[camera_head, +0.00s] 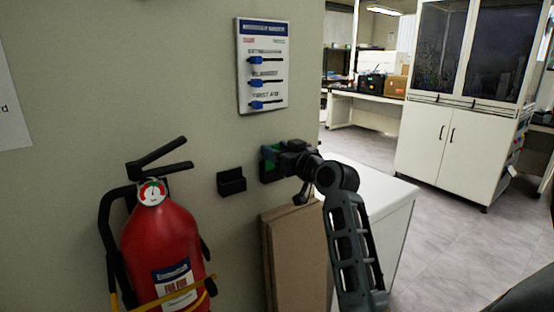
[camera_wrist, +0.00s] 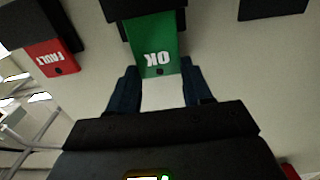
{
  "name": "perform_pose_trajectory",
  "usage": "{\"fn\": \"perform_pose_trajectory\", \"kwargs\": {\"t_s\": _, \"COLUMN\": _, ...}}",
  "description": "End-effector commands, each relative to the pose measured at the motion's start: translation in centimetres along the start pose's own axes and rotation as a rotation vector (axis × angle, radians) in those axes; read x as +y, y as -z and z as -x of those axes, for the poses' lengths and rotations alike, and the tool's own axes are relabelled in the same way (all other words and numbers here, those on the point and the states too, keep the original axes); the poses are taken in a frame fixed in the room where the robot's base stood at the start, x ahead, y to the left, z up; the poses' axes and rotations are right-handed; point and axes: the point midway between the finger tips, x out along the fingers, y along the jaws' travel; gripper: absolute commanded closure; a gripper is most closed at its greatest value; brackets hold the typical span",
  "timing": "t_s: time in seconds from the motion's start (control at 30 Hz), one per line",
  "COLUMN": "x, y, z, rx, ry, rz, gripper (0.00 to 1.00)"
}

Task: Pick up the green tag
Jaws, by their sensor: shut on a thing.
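The green tag (camera_wrist: 158,48), marked OK, sits at a black wall holder (camera_wrist: 112,8) in the wrist view, its upper end against the holder. My gripper (camera_wrist: 160,78) is shut on the tag's free end, one dark finger at each side. In the head view the green tag (camera_head: 267,157) shows only as a small patch at the wall, mostly hidden by my gripper (camera_head: 277,158). A red tag (camera_wrist: 50,60) marked FAULT is in the holder to the left in the wrist view.
An empty black holder (camera_head: 232,181) is on the wall left of my gripper. A red fire extinguisher (camera_head: 165,245) hangs farther left. A sign board (camera_head: 265,35) is above. A brown panel (camera_head: 292,255) and a white cabinet (camera_head: 385,185) stand below.

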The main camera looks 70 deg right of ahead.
Motion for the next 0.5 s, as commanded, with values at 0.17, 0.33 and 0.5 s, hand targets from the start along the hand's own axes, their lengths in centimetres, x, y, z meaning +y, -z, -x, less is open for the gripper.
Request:
{"fn": "perform_pose_trajectory", "kwargs": {"t_s": 0.17, "x": 1.5, "y": 2.4, "z": 0.1, "rx": 0.004, "ry": -0.006, "rz": 0.0, "gripper": 0.79}}
{"fn": "perform_pose_trajectory", "kwargs": {"t_s": 0.33, "x": 4.3, "y": 4.1, "z": 0.4, "rx": 0.004, "ry": -0.004, "rz": 0.0, "gripper": 0.79}}
{"fn": "perform_pose_trajectory", "kwargs": {"t_s": 0.5, "x": 7.1, "y": 5.8, "z": 0.7, "rx": 0.004, "ry": -0.004, "rz": 0.0, "gripper": 0.79}}
